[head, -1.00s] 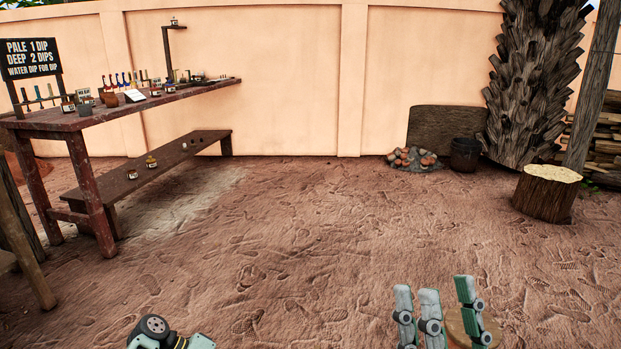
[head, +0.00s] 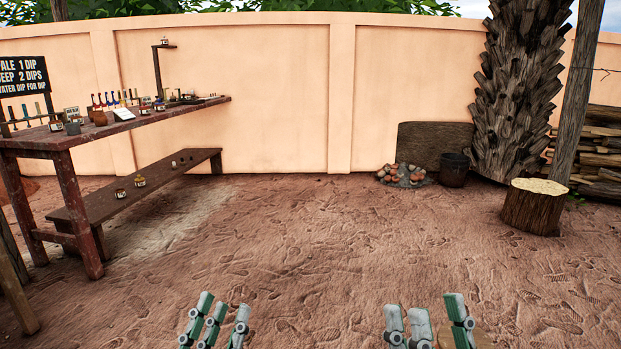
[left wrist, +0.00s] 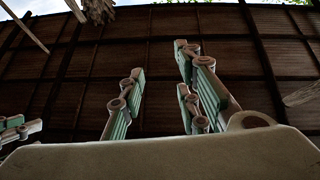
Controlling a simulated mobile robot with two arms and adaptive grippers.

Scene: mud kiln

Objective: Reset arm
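My left gripper (head: 223,304) is at the lower left of the head view, its green and white fingers pointing up and away from me. In the left wrist view its fingers (left wrist: 158,75) stand apart with nothing between them. My right gripper (head: 432,306) is at the bottom of the head view, right of centre, with its fingers apart and empty. Green and grey finger parts also show at the left edge of the left wrist view. Neither gripper touches anything.
A wooden table (head: 120,130) with jars and tools stands at the left, with a low bench (head: 150,185) beside it. A stump (head: 533,208), a dark bucket (head: 454,170) and a stone pile (head: 403,175) are at the back right. The sandy ground ahead is clear.

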